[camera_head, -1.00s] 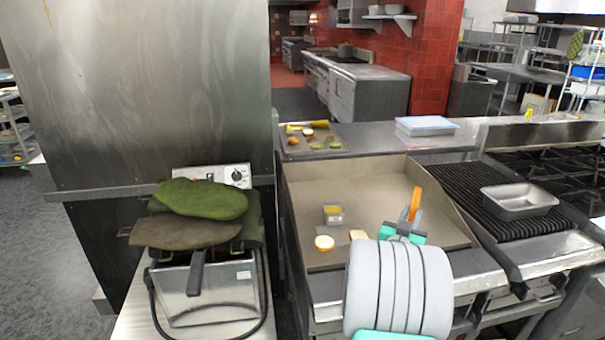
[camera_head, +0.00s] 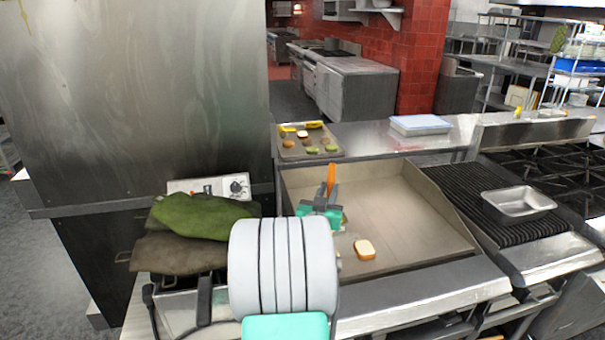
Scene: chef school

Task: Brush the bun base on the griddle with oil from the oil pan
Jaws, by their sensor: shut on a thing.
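My gripper (camera_head: 320,212) is shut on the orange-handled brush (camera_head: 331,180), whose handle points up. The gripper is over the left part of the griddle (camera_head: 410,222). The brush's lower end is hidden behind the gripper. The small oil pan is almost wholly hidden behind the gripper; I cannot tell whether the brush touches it. A bun piece (camera_head: 365,249) lies on the griddle with its pale cut face up and a brown edge, to the right of my arm. A second bun piece is mostly hidden behind my arm.
A tray (camera_head: 290,155) of food pieces and a blue-lidded container (camera_head: 421,125) stand on the back shelf. A metal pan (camera_head: 518,203) sits on the ribbed grill at right. The griddle's right half is clear.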

